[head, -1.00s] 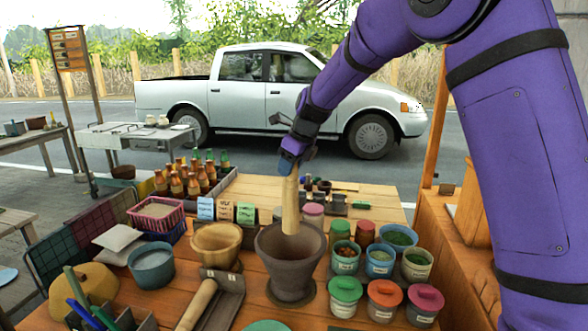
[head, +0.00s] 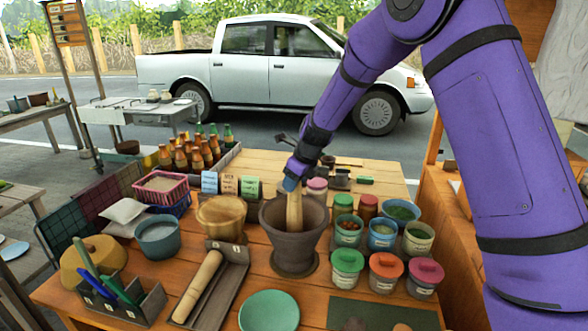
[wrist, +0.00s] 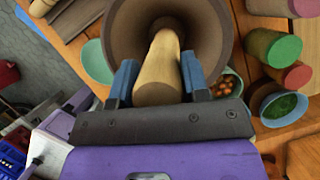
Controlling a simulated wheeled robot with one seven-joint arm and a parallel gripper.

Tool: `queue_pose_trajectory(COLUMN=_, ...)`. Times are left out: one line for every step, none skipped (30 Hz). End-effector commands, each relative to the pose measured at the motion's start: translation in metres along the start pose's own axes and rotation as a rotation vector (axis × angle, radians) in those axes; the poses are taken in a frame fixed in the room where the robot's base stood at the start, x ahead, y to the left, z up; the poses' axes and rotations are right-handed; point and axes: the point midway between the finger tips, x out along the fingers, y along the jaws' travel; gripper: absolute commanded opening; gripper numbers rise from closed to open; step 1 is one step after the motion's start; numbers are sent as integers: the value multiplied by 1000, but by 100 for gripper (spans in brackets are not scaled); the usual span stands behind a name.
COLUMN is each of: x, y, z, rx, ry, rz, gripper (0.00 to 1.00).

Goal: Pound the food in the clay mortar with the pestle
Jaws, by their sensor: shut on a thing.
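The clay mortar (head: 293,247) is a dark brown, wide-mouthed bowl standing upright on a round base on the wooden table. The pale wooden pestle (head: 295,212) stands nearly upright with its lower end inside the mortar. My gripper (head: 294,178) is above the mortar's mouth, shut on the upper part of the pestle. In the wrist view, the blue fingers of my gripper (wrist: 157,82) flank the pestle (wrist: 163,62), which reaches into the mortar (wrist: 127,22). The food in the mortar and the pestle's lower tip are hidden.
A wooden bowl (head: 220,217) stands close left of the mortar. A wooden roller (head: 198,286) lies in a tray in front. Several lidded jars (head: 348,266) crowd the right side. A green plate (head: 269,312) is at the front. Bottles (head: 190,152) stand behind left.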

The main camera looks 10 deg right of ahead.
Motion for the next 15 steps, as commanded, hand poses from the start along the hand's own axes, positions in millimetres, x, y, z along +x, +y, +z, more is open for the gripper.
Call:
queue_pose_trajectory(x=7, y=0, z=-3, rx=1, ry=1, rz=1, gripper=0)
queue_pose_trajectory(x=11, y=0, z=-5, rx=1, ry=1, rz=1, gripper=0)
queue_pose_trajectory(x=16, y=0, z=-7, rx=1, ry=1, rz=1, gripper=0)
queue_pose_trajectory(x=20, y=-1, z=-9, rx=1, ry=1, rz=0, gripper=0)
queue_pose_trajectory(x=23, y=-1, z=-10, rx=1, ry=1, rz=0, gripper=0)
queue_pose_trajectory(x=28, y=0, z=-12, rx=0, ry=1, rz=1, gripper=0)
queue_pose_trajectory(x=32, y=0, z=-13, rx=0, ry=1, rz=1, gripper=0)
queue_pose_trajectory(x=36, y=0, z=-15, rx=1, ry=1, rz=0, gripper=0)
queue_pose_trajectory(x=41, y=0, z=-17, rx=1, ry=1, rz=1, gripper=0)
queue_pose_trajectory(x=36, y=0, z=-14, rx=-2, ry=-3, rz=-2, gripper=0)
queue_pose_trajectory(x=30, y=0, z=-11, rx=-3, ry=-4, rz=-4, gripper=0)
queue_pose_trajectory(x=25, y=0, z=-9, rx=-4, ry=-4, rz=-3, gripper=0)
queue_pose_trajectory(x=21, y=0, z=-7, rx=-4, ry=-4, rz=-3, gripper=0)
queue_pose_trajectory(x=18, y=0, z=-6, rx=-4, ry=-3, rz=-3, gripper=0)
queue_pose_trajectory(x=14, y=0, z=-5, rx=-3, ry=-3, rz=-3, gripper=0)
